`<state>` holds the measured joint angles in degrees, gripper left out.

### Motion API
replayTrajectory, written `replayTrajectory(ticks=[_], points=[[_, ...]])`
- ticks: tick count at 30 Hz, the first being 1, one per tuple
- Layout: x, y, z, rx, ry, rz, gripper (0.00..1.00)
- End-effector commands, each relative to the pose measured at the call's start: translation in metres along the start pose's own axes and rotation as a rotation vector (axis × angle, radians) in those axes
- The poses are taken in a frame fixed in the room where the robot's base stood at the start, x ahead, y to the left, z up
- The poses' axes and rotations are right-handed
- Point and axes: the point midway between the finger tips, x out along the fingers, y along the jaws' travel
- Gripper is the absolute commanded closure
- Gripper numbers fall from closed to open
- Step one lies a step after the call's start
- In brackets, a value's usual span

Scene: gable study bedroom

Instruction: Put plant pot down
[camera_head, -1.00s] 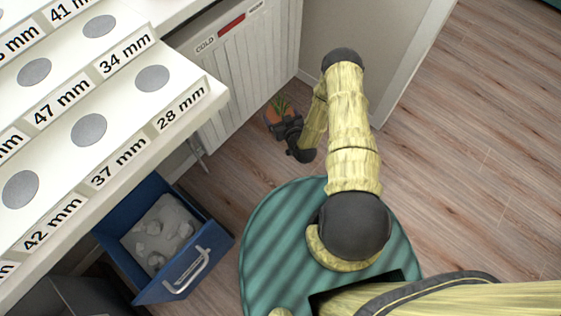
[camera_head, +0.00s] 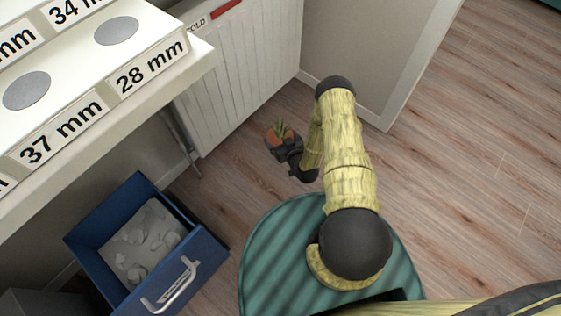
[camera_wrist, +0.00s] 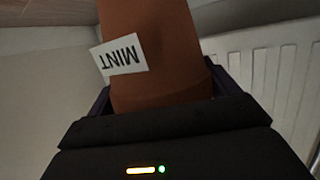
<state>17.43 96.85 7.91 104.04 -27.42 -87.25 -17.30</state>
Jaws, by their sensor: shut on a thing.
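The plant pot (camera_head: 282,136) is terracotta orange with a green spiky plant in it. My gripper (camera_head: 284,142) is shut on it, low near the floor in front of the radiator. In the wrist view the pot (camera_wrist: 165,50) fills the space between the jaws (camera_wrist: 160,100) and carries a white label reading MINT, upside down in that view. The pot's underside is hidden, so I cannot tell whether it touches the floor.
A white radiator (camera_head: 235,70) stands behind the pot, and a grey wall (camera_head: 350,50) is to the right. An open blue drawer (camera_head: 205,262) holds crumpled pale material. A white labelled counter (camera_head: 150,95) overhangs at left. Wooden floor (camera_head: 450,150) is clear at right.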

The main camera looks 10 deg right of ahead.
Motion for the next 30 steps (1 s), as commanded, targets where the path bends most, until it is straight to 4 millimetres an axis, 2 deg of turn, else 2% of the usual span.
replayTrajectory(ticks=[5,13,26,30], points=[[0.004,0.000,0.011,0.000,0.003,0.001,0.83],[0.018,0.000,0.054,0.000,0.004,0.001,0.83],[0.019,0.000,0.059,0.000,0.004,0.001,0.83],[0.024,0.000,0.075,0.001,0.003,0.001,0.83]])
